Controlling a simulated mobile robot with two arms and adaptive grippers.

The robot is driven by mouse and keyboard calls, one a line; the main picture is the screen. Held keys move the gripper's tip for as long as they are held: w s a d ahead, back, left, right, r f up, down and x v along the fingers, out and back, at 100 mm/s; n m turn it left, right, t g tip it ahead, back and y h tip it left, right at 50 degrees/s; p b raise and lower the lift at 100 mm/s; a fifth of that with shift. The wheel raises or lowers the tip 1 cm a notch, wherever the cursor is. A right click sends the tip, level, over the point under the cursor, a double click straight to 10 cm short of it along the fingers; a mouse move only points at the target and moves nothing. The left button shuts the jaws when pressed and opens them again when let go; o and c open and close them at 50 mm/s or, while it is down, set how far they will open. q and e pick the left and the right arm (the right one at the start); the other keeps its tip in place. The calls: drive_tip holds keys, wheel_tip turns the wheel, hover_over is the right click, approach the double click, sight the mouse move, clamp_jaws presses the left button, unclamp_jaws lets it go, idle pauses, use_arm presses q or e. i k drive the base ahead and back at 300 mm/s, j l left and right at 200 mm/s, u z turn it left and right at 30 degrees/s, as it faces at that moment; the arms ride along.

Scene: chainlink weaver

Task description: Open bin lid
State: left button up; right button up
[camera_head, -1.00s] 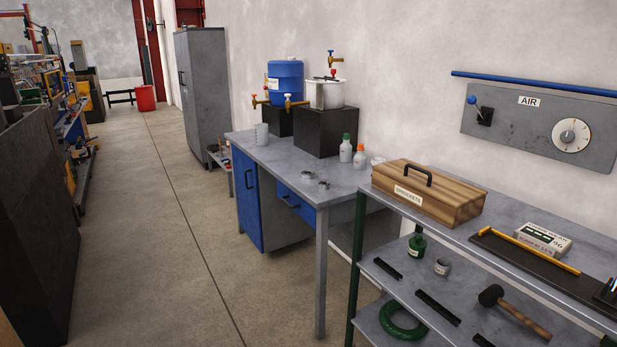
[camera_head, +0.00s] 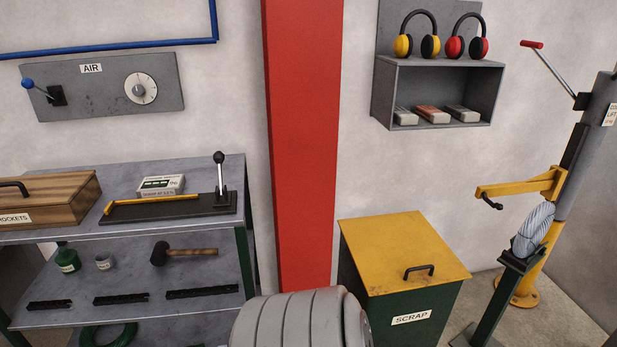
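The scrap bin (camera_head: 380,318) is a dark green box with a white SCRAP label on its front, standing on the floor right of the red column. Its yellow lid (camera_head: 395,245) is closed. A dark handle (camera_head: 419,271) sits on the lid near its front right edge. A wooden box with a dark handle and a label (camera_head: 45,200) also stands closed on the shelf at the left. Neither of my grippers is in view. A grey ribbed rounded part at the bottom centre, which seems to be mine, hides the bin's lower left.
A red column (camera_head: 300,130) rises just left of the bin. A metal shelf unit (camera_head: 205,262) with tools stands at the left. A yellow and grey lifting stand (camera_head: 545,240) is close on the bin's right. A wall shelf (camera_head: 440,92) with ear muffs hangs above.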

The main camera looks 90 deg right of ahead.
sight(396, 252)
drive_tip(key=z, duration=3.4)
